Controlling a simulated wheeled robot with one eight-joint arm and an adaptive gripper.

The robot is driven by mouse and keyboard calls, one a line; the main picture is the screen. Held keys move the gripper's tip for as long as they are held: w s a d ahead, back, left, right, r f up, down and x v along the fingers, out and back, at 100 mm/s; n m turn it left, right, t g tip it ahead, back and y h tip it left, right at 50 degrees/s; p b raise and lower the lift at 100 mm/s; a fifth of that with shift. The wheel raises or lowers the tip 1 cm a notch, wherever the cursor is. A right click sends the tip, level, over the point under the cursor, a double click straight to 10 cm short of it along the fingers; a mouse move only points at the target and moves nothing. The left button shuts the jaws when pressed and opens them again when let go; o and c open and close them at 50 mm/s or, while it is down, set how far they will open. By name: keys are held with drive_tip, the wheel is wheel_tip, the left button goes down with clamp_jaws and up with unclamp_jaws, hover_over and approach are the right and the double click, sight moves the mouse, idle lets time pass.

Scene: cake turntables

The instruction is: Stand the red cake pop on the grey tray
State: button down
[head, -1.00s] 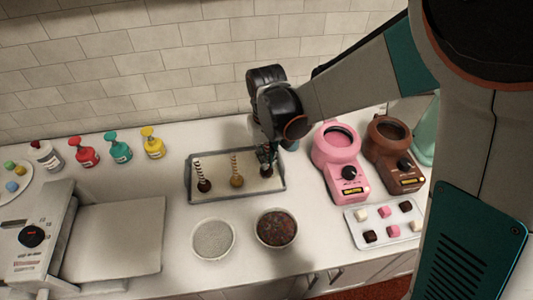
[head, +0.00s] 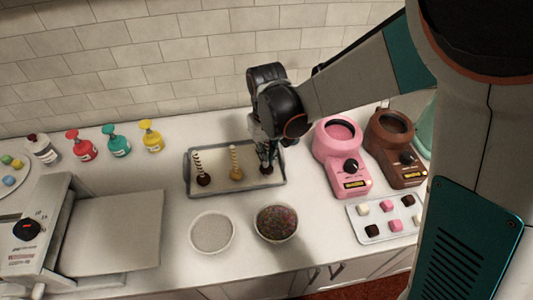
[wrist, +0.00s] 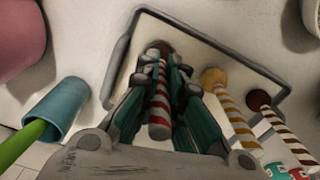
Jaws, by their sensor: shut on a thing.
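The red cake pop, a red-and-white striped stick (wrist: 159,112) with a brown ball at its end, is between my gripper's fingers (wrist: 163,88) in the wrist view. In the head view its dark ball (head: 266,170) shows below my gripper (head: 265,150), over the right end of the grey tray (head: 237,190). The stick is roughly upright, ball down. The ball looks at or very near the tray's pale floor; I cannot tell if it touches. The tray's rim (wrist: 208,41) also crosses the wrist view.
A yellow-striped pop (head: 234,163) and a brown-striped pop (head: 201,170) stand on the tray to the left. Pink (head: 342,160) and brown (head: 395,145) melters stand right. Two bowls, plain (head: 212,232) and sprinkle-filled (head: 276,223), stand in front.

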drive_tip(key=shift+f+b, duration=0.3)
drive_tip(key=shift+f, duration=0.2)
drive_tip(key=c, duration=1.6)
unclamp_jaws()
drive_tip(key=shift+r, duration=0.1)
drive_tip(key=shift+c, duration=0.2)
